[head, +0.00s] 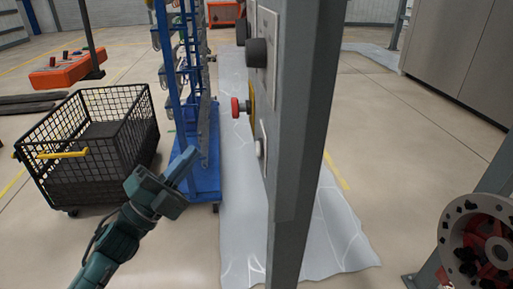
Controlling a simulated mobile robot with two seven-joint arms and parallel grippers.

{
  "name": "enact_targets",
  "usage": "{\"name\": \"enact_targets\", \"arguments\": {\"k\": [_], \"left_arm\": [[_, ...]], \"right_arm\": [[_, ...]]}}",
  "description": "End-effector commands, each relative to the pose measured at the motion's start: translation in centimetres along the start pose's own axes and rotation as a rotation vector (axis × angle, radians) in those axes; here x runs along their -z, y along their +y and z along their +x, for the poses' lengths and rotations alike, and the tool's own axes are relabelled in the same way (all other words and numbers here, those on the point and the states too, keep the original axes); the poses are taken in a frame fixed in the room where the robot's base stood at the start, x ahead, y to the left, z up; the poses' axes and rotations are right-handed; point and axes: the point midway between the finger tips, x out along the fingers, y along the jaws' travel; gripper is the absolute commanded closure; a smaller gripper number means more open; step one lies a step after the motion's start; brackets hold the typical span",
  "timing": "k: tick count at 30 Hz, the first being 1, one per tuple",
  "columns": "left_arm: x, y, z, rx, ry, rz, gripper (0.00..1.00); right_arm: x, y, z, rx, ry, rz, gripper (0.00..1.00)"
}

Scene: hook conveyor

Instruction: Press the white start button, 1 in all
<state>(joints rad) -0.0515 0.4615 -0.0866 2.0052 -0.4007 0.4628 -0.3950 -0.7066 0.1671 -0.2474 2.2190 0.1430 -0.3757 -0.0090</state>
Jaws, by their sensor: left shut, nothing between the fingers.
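The white start button (259,147) sits low on the left-facing side of a grey post (299,130), seen nearly edge-on. Above it is a red mushroom button (238,107) on a yellow base, and higher a black round knob (257,53). My left gripper (190,158) is shut and empty, to the left of the white button and apart from it, its fingers pointing up and right. My right gripper is not in view.
A blue rack (203,175) with hanging hooks stands behind my left gripper. A black wire cart (88,140) with a yellow handle is at left. A grey sheet (236,215) lies on the floor around the post. Red and grey machinery (478,245) stands at lower right.

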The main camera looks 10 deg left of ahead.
Motion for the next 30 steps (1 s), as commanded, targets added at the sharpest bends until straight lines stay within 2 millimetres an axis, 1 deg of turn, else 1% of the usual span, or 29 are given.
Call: {"name": "enact_targets", "arguments": {"k": [5, 10, 18, 24, 30], "left_arm": [[0.7, 0.7, 1.0, 0.002, 0.0, -0.002, 1.0], [1.9, 1.9, 2.8, 0.003, 0.0, -0.004, 1.0], [3.6, 3.7, 5.1, 0.002, -0.002, -0.003, 1.0], [4.3, 4.3, 6.0, 0.001, 0.0, 0.0, 1.0], [4.4, 4.4, 6.1, 0.0, -0.001, 0.0, 1.0]], "right_arm": [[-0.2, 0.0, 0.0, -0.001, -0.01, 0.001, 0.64], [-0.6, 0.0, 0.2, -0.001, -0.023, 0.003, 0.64], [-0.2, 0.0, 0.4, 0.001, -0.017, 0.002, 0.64], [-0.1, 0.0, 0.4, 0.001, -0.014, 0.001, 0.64], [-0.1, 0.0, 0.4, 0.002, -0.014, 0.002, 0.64]]}}
